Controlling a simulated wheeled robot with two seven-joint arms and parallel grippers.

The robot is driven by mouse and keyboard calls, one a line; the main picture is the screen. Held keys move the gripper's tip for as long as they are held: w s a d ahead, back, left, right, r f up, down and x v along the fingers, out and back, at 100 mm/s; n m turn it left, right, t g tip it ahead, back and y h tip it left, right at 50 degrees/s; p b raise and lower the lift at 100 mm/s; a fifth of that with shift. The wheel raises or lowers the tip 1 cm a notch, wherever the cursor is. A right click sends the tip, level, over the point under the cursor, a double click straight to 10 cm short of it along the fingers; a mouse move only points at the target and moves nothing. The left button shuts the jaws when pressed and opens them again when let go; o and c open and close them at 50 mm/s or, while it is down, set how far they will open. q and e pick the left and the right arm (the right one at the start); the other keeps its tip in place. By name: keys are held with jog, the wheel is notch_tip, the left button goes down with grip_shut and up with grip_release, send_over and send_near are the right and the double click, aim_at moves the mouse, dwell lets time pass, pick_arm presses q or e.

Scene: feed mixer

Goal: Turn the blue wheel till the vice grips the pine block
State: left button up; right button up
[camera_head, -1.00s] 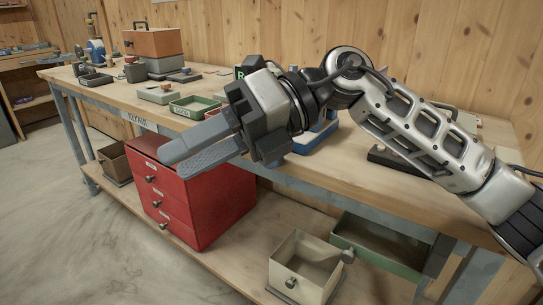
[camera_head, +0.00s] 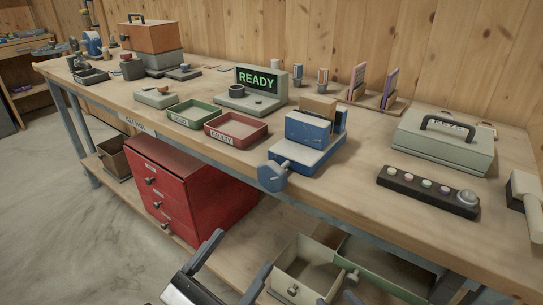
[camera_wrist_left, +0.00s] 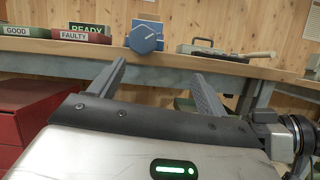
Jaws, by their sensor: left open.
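The blue vice (camera_head: 308,130) stands at the bench's front edge. The pine block (camera_head: 319,105) sits upright between its jaws; whether the jaws touch it I cannot tell. The blue wheel (camera_head: 272,177) is on the vice's front, overhanging the edge; it also shows in the left wrist view (camera_wrist_left: 145,38), with a white mark. My left gripper (camera_head: 243,249) is open and empty, below and in front of the wheel. In the left wrist view its fingertips (camera_wrist_left: 158,70) are apart, with the wheel beyond them.
Green (camera_head: 194,113) and red (camera_head: 237,130) trays lie left of the vice, before a READY display (camera_head: 257,80). A button strip (camera_head: 427,191) and grey case (camera_head: 443,140) are to the right. A red drawer unit (camera_head: 185,185) and open bins (camera_head: 305,268) are below.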

aim_at(269, 181)
pick_arm(q)
jog(key=w+d+r+n+p, duration=0.1)
jog(key=w, duration=0.3)
jog(key=w+d+r+n+y+p, duration=0.1)
jog(key=w+d+r+n, duration=0.1)
jog(key=w, duration=0.2)
jog(key=w+d+r+n+t+p, duration=0.1)
jog(key=w+d+r, duration=0.1)
jog(key=w, duration=0.2)
jog(key=shift+w+r+y, duration=0.15)
jog(key=shift+y, duration=0.25)
jog(key=shift+w+d+r, duration=0.2)
jog(key=shift+w+d, duration=0.1)
jog(key=shift+w, duration=0.35)
pick_arm(e)
jog(key=s, duration=0.1)
jog(key=s+d+f+g, duration=0.1)
jog(key=s+f+m+g, duration=0.1)
jog(key=shift+s+d+h, duration=0.25)
jog(key=shift+h, duration=0.15)
pick_arm(q)
jog(key=c, duration=1)
